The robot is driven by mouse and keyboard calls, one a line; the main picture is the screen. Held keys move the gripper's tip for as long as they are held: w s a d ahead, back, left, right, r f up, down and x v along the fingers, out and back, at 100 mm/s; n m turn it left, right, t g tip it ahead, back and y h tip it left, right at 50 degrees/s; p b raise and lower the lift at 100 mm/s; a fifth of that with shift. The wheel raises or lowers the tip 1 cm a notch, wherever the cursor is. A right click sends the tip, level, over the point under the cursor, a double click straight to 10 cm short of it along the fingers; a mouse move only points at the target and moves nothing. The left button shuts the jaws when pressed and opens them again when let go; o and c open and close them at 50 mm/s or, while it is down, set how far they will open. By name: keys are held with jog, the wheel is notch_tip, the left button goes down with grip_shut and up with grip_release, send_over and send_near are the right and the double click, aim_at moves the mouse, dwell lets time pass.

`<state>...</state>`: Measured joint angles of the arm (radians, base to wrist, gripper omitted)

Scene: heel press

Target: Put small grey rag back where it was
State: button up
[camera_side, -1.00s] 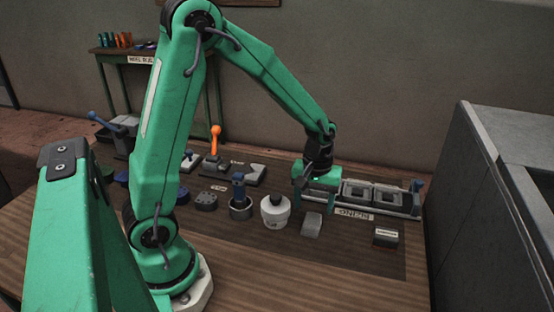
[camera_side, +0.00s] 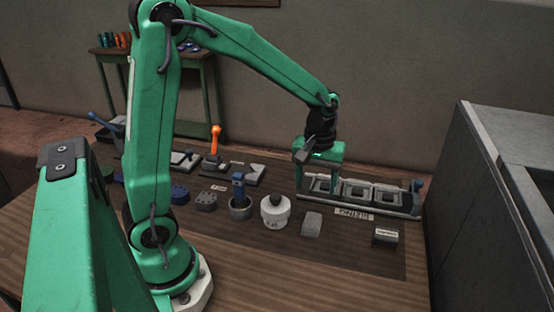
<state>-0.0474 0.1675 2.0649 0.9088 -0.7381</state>
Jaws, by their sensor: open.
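A small grey piece (camera_side: 312,223), which looks like the grey rag, lies flat on the dark mat in front of the long rack. My gripper (camera_side: 318,187) points down over the left end of the rack (camera_side: 393,209), behind the rag and apart from it. Its green fingers are spread, and I see nothing held between them. The fingertips overlap the leftmost frame of the rack in the picture, so I cannot tell whether they touch it.
A white jar (camera_side: 275,212) with a dark top stands left of the rag. A blue-handled tool in a round cup (camera_side: 240,208) is farther left. A dark labelled block (camera_side: 386,237) lies at right. A grey cabinet (camera_side: 500,210) bounds the right side. The front mat is clear.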

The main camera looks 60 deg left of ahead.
jog(key=s+d+r+m+t, duration=0.1)
jog(key=s+r+m+t, duration=0.4)
jog(key=s+r+m, duration=0.4)
jog(key=shift+s+d+r+t, duration=0.35)
jog(key=shift+s+r, duration=0.95)
jog(key=shift+s, duration=1.55)
